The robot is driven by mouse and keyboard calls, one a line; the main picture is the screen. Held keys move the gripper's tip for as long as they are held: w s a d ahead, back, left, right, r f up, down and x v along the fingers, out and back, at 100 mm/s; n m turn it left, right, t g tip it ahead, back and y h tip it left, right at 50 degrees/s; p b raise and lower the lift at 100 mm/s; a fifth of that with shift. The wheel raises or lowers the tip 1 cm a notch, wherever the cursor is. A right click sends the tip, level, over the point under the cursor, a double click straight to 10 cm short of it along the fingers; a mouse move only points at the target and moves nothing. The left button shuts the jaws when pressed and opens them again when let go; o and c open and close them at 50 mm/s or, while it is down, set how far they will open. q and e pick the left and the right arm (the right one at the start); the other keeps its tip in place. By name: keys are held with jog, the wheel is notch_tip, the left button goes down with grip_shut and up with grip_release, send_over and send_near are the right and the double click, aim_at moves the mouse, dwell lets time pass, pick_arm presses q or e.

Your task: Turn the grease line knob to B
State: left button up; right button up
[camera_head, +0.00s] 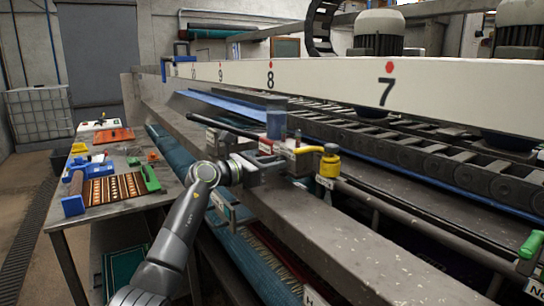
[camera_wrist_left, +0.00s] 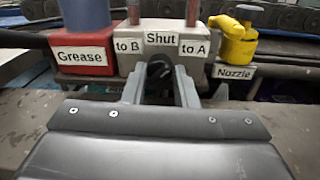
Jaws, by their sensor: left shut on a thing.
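The grease line valve block is a light grey box (camera_wrist_left: 135,30) in the left wrist view, labelled "to B" on the left, "Shut" in the middle and "to A" on the right. A dark knob (camera_wrist_left: 159,68) shows below the "Shut" label, between the fingers of my left gripper (camera_wrist_left: 166,88). The fingers are shut on it. The knob is mostly covered, so I cannot tell which label it points to. In the head view my left gripper (camera_head: 265,170) reaches the front of the block from the left. My right gripper is not in view.
A red "Grease" base (camera_wrist_left: 82,56) with a blue cylinder (camera_head: 276,125) stands left of the block. A yellow nozzle fitting (camera_head: 329,161) stands right of it. A long grey beam (camera_head: 330,235) runs in front. A side table (camera_head: 125,198) holds tools at left.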

pick_arm(q)
jog(key=shift+r+n+p, duration=0.1)
jog(key=shift+n+p, duration=1.6)
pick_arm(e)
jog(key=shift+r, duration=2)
pick_arm(q)
jog(key=o, duration=0.7)
jog(key=shift+a, duration=0.15)
